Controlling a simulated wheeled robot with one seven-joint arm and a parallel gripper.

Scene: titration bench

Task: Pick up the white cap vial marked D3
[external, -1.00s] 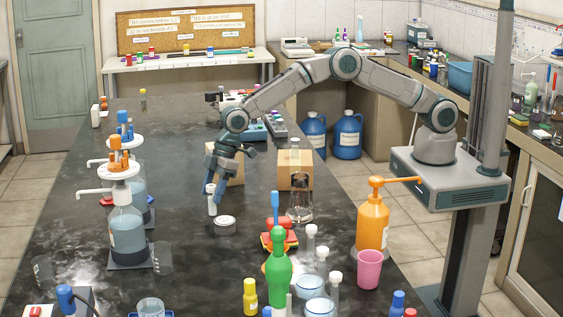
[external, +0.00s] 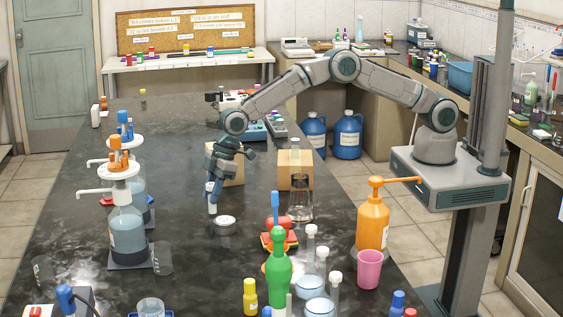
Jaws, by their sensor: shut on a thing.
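A white vial (external: 212,207) stands on the dark bench, left of centre in the external view. My gripper (external: 213,190) points down at it, with its fingers around the vial's upper part. The gripper is shut on the vial. The fingers hide most of its top, and its marking is too small to read. The vial's base looks to be at or very near the bench top; I cannot tell if it is touching.
A round grey-white dish (external: 225,225) sits just right of the vial. Cardboard blocks (external: 295,170) stand behind. A green bottle (external: 278,270) and an orange pump bottle (external: 372,225) stand nearer the camera.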

